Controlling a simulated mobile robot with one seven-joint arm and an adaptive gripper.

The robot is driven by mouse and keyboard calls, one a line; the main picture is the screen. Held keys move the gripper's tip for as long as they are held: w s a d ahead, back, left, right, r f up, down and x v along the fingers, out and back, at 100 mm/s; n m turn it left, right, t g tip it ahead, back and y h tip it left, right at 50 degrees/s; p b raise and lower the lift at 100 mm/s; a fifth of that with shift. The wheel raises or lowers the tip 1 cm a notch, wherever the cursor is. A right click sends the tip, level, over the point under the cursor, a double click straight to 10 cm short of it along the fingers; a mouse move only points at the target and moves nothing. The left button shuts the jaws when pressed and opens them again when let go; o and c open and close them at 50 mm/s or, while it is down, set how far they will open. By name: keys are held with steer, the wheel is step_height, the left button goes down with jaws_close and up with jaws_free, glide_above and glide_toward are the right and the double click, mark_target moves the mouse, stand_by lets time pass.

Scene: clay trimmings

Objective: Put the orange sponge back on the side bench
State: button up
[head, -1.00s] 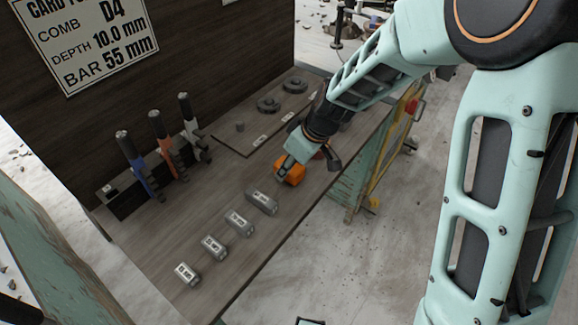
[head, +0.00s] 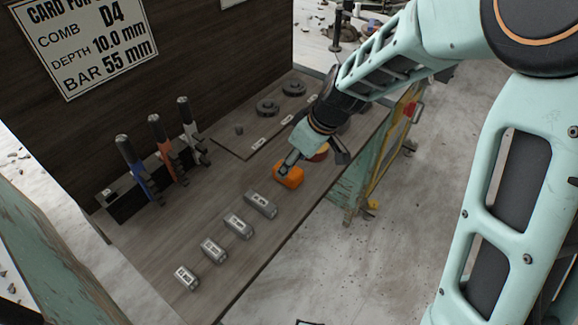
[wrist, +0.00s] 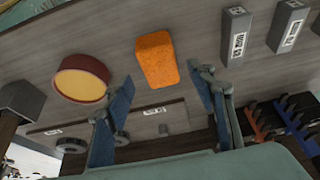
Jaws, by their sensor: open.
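The orange sponge (head: 291,177) lies on the wooden bench (head: 180,225), near its front edge. It also shows whole in the wrist view (wrist: 157,59), just beyond my fingertips. My gripper (head: 287,163) is at the sponge's upper side in the head view and covers a little of it. In the wrist view my gripper (wrist: 160,74) is open, its two blue fingers spread to either side of the sponge's line, with nothing between them. I cannot tell the exact height of the fingertips above the bench.
A round red-brown tub with a tan top (wrist: 82,79) stands beside the sponge. Several grey labelled blocks (head: 238,226) run in a row along the bench. A thin board (head: 240,149) carries dark rings (head: 267,108).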

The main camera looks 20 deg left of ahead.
steer(key=v, duration=0.7)
steer(key=shift+d+r+p, duration=0.15)
steer(key=shift+r+p, duration=0.15)
